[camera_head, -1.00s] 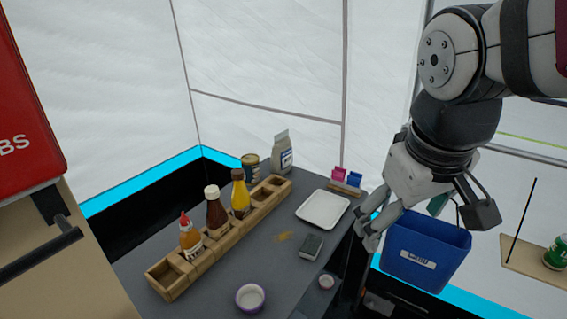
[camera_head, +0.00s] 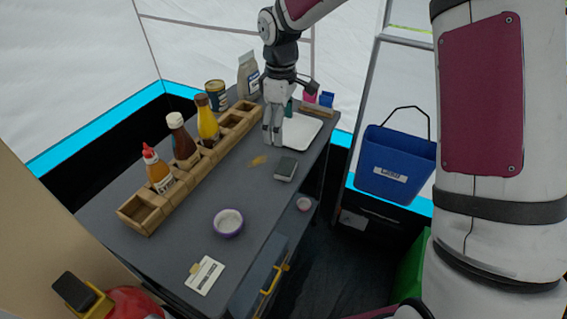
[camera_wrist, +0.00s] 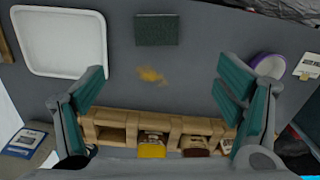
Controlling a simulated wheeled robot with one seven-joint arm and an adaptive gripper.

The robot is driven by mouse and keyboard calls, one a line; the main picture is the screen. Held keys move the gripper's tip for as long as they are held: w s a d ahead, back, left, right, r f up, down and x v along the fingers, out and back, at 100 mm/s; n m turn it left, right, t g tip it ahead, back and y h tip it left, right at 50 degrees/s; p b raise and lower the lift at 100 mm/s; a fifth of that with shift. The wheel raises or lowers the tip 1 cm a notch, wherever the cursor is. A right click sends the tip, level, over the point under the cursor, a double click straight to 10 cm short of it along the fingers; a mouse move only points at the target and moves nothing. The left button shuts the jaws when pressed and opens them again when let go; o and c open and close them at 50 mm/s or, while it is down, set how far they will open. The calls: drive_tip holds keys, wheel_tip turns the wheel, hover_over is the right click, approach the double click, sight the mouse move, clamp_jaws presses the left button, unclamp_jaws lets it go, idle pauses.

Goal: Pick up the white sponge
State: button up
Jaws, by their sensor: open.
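The sponge (camera_head: 286,169) lies flat on the dark grey table near its right edge. Its top is dark green-grey, with a paler side below. In the wrist view the sponge (camera_wrist: 157,29) is a dark rectangle at the top middle, ahead of the fingertips and apart from them. My gripper (camera_head: 273,137) points down over the table, behind and slightly left of the sponge in the head view. In the wrist view my gripper (camera_wrist: 160,85) has its teal-padded fingers wide apart with nothing between them.
A white tray (camera_head: 312,129) lies behind the sponge. A wooden rack (camera_head: 140,213) with several bottles runs along the left. A purple-rimmed bowl (camera_head: 228,222) stands in front. A yellow-brown stain (camera_head: 259,160) is beside the sponge. A blue bucket (camera_head: 394,164) hangs at right.

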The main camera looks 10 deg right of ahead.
hover_over(284, 165)
drive_tip(key=f, duration=0.6)
drive_tip(key=a+f, duration=0.1)
drive_tip(key=f, duration=0.2)
drive_tip(key=shift+w, duration=0.1)
drive_tip(key=shift+d+f, duration=0.25)
drive_tip(key=shift+f, duration=1.1)
drive_tip(key=shift+d+f, duration=0.2)
drive_tip(key=shift+f, duration=1.15)
drive_tip(key=c, duration=0.8)
